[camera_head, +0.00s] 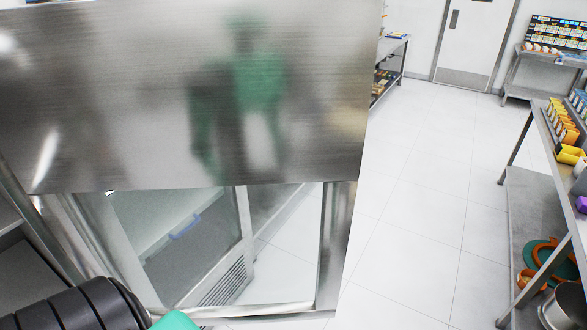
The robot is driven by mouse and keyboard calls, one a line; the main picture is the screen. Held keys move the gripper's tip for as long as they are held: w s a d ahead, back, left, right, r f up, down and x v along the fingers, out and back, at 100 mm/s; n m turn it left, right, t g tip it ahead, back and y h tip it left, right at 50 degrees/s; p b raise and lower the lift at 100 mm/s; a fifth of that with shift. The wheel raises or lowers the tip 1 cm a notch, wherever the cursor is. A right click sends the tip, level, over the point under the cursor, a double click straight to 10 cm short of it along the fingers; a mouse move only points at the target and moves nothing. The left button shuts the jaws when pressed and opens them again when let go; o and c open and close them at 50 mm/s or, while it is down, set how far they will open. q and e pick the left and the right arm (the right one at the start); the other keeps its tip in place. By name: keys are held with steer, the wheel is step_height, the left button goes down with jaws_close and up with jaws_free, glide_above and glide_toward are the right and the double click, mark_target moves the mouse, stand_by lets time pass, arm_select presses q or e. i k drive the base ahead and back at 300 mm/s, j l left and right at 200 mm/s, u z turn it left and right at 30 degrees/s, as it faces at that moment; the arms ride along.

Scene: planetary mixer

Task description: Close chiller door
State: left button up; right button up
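The chiller door (338,240) fills the left half of the view. It seems to stand open, angled toward me, with a metal frame around a clear lower pane. A wide brushed-metal panel (120,110) spans the area above it and carries a blurred green and dark reflection; I cannot tell whether the panel is part of the door. Through the pane show a pale interior, a small blue item (185,227) and a vent grille. Part of my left arm, black and ribbed with a green piece, shows at the bottom left. Neither gripper is visible.
White tiled floor (420,190) is clear to the right of the door. A metal table (520,195) with yellow boxes stands along the right edge, with orange and green items on its lower shelf. A closed white door (478,40) and another table are at the back.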

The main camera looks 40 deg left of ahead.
mark_target(97, 95)
steer(key=i+l+u, duration=0.1)
steer(key=i+u, duration=0.2)
steer(key=i+l+u, duration=0.3)
steer(key=i, duration=0.2)
steer(key=i+l+u, duration=0.15)
steer(key=i+u, duration=0.15)
steer(key=i+l+u, duration=0.1)
steer(key=u, duration=0.35)
steer(key=i+l+u, duration=0.2)
steer(key=u, duration=0.25)
steer(key=i+l+u, duration=0.2)
steer(key=u, duration=0.3)
steer(key=i+l+u, duration=0.1)
steer(key=l+u, duration=0.15)
steer(key=u, duration=0.2)
steer(key=i+l+u, duration=0.1)
steer(key=l+u, duration=0.2)
steer(key=u, duration=0.15)
steer(key=l+u, duration=0.3)
steer(key=u, duration=0.15)
steer(key=i+l+u, duration=0.1)
steer(key=l+u, duration=0.55)
steer(key=u, duration=0.25)
steer(key=k+l+u, duration=0.15)
steer(key=k+j+z, duration=0.1)
steer(key=k, duration=0.3)
steer(key=k+j+z, duration=0.15)
steer(key=k, duration=0.3)
